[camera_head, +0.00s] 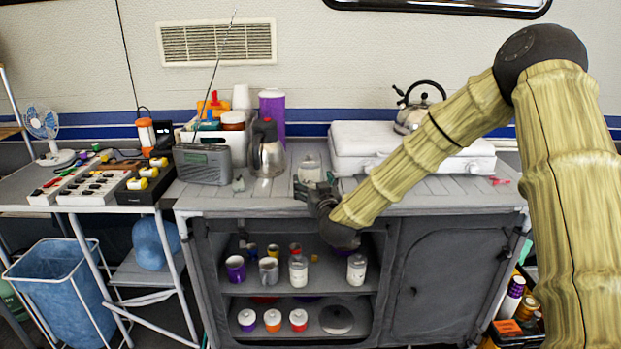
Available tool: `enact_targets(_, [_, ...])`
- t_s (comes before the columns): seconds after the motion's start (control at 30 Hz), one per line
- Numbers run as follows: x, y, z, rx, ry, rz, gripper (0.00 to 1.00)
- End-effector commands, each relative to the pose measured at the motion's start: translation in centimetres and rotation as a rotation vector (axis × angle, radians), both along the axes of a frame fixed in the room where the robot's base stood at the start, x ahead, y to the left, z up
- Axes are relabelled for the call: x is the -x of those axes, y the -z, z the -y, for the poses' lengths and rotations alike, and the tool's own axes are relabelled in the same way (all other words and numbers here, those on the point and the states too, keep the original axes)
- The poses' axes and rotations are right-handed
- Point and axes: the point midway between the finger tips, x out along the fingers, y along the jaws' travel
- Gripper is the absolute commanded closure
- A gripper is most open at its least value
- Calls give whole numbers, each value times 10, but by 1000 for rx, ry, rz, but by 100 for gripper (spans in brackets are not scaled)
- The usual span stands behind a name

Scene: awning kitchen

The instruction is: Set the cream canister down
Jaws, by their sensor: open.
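A small pale, cream-coloured canister (310,166) stands upright on the grey counter (400,198), between the glass coffee pot and the white case. My gripper (315,186) is low over the counter, just in front of the canister. Its fingers are apart, with nothing visibly held between them. The canister's lower part is partly hidden by the gripper, so I cannot tell whether they touch.
A coffee pot (267,154) and grey radio (203,164) stand to the left. A white case (390,150) bears a kettle (411,118) to the right. Jars and mugs fill the shelves below. Bare counter lies right of my gripper.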

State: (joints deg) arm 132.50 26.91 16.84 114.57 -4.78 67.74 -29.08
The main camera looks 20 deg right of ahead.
Motion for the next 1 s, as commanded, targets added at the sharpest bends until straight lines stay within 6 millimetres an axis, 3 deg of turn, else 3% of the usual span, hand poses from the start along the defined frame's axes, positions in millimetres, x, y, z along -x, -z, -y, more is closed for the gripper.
enact_targets(0.3, [51, 0, -3, 0, -1, -1, 21])
enact_targets(0.67, [67, 3, -4, 0, -2, -6, 21])
enact_targets(0.77, [72, 24, -10, -2, -15, -47, 21])
enact_targets(0.83, [82, 55, -16, -6, -32, -111, 21])
enact_targets(1.0, [132, 165, -38, -25, -88, -354, 21])
